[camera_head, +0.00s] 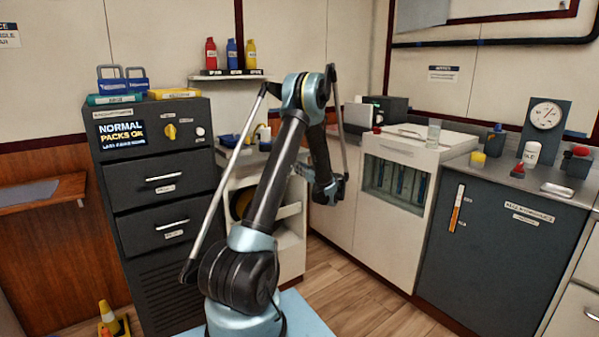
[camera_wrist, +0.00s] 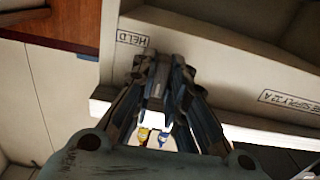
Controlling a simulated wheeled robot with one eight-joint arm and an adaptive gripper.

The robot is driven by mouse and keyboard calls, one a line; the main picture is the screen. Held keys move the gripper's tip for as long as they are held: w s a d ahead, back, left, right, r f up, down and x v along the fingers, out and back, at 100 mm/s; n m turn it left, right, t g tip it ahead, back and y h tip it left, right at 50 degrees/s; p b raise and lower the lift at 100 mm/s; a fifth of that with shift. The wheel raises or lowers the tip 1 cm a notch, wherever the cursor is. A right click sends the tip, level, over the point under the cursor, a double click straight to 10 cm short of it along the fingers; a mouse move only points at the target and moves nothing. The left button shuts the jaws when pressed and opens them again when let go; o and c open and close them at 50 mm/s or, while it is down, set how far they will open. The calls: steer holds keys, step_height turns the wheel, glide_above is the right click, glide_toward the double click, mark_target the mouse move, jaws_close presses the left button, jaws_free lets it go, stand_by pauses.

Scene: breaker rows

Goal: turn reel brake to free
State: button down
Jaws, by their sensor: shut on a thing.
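My gripper (camera_wrist: 160,65) fills the middle of the wrist view. Its fingers are close together against a pale panel, right beside a label reading HELD (camera_wrist: 132,38), which appears inverted. The fingers are shut on a small part there, which I take to be the reel brake's handle. They cover it, so its shape and angle cannot be told.
A dark drawer cabinet (camera_head: 165,215) stands close on the left. A white unit with a glass front (camera_head: 395,183) and a dark cabinet (camera_head: 500,250) stand on the right. Bottles (camera_head: 231,54) line a wall shelf. The wooden floor (camera_head: 365,300) in front is clear.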

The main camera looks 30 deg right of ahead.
steer(key=shift+a+f, duration=0.1)
steer(key=c, duration=1.6)
jaws_free()
steer(key=shift+w, duration=0.1)
steer(key=s+d, duration=0.1)
steer(key=s, duration=1.1)
